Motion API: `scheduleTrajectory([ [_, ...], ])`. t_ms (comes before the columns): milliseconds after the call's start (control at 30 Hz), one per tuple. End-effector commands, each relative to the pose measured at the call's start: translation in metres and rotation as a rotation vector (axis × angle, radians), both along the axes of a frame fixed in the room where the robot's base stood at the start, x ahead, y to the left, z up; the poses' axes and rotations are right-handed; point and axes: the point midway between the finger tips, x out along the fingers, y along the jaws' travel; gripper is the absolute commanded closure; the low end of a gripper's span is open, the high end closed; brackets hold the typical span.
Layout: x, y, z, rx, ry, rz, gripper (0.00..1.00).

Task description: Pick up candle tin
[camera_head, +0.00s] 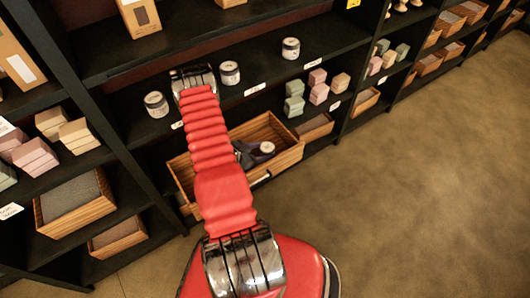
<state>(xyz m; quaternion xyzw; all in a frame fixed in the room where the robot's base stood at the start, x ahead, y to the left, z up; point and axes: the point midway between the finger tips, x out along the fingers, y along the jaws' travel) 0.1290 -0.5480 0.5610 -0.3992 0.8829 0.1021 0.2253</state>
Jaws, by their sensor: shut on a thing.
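My gripper (257,154) is partly hidden behind my red arm. It is dark and shut on a small candle tin (267,148) with a pale top. The gripper and tin show over the open wooden crate (288,158); I cannot tell how high above its floor they are. Three similar white-labelled candle tins stand apart on the dark shelf: one at the left (156,104), one in the middle (229,73) and one at the right (290,48).
More boxes and wooden trays (72,192) fill the shelves at left. Dark shelf uprights (361,65) divide the bays. The brown floor (430,190) at right is clear.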

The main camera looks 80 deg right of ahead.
Motion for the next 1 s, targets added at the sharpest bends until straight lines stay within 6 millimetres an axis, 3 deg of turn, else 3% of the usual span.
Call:
scheduleTrajectory([
  [267, 0.0, -0.001, 0.018, -0.002, -0.001, 0.0, 0.72],
  [800, 0.0, -0.001, 0.09, -0.002, -0.001, -0.001, 0.72],
  [1000, 0.0, 0.0, 0.099, -0.001, 0.0, -0.001, 0.72],
])
